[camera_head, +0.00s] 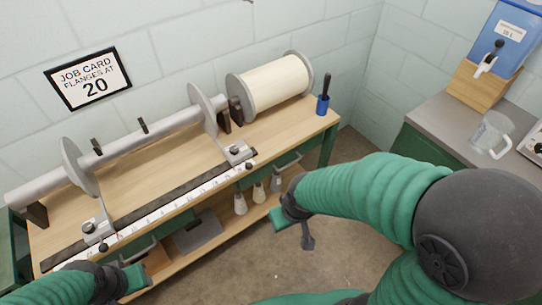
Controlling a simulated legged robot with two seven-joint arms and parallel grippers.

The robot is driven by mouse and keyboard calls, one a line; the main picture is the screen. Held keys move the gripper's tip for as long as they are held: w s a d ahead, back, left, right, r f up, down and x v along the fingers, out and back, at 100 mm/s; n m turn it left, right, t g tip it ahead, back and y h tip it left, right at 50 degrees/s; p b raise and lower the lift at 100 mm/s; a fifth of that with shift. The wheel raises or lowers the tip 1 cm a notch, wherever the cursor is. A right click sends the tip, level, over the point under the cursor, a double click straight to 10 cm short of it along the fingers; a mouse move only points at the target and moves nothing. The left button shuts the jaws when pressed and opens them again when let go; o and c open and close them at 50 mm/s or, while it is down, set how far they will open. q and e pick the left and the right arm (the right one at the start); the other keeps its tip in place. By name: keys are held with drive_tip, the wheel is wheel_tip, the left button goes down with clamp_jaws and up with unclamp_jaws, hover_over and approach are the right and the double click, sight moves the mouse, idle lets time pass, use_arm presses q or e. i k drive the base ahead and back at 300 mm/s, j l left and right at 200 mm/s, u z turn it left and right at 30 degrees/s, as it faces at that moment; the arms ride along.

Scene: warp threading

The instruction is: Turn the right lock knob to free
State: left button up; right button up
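The right flange (204,107) stands upright on the long grey beam. Its foot (238,154) rests by the white scale, with a dark knob (234,150) on top and another dark knob (249,166) at its front edge. I cannot tell from this view whether the lock is tight or free. My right gripper (293,229) is in front of the bench, to the right of and below these knobs, apart from them. Its two fingers are spread and nothing is between them. My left gripper (132,279) is at the lower left, near the bench front, and its finger gap is unclear.
The left flange (78,165) has a similar foot with a dark knob (89,227). A warp spool (275,85) and a blue cup with a tool (323,103) stand at the bench's right. A job card (88,79) reads flanges at 20.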

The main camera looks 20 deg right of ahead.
sight(234, 150)
drive_tip(key=z, duration=0.55)
drive_tip(key=i+l+u, duration=0.15)
drive_tip(key=i, duration=0.3)
drive_tip(key=i+l+u, duration=0.15)
drive_tip(key=i, duration=0.3)
drive_tip(key=l, duration=0.1)
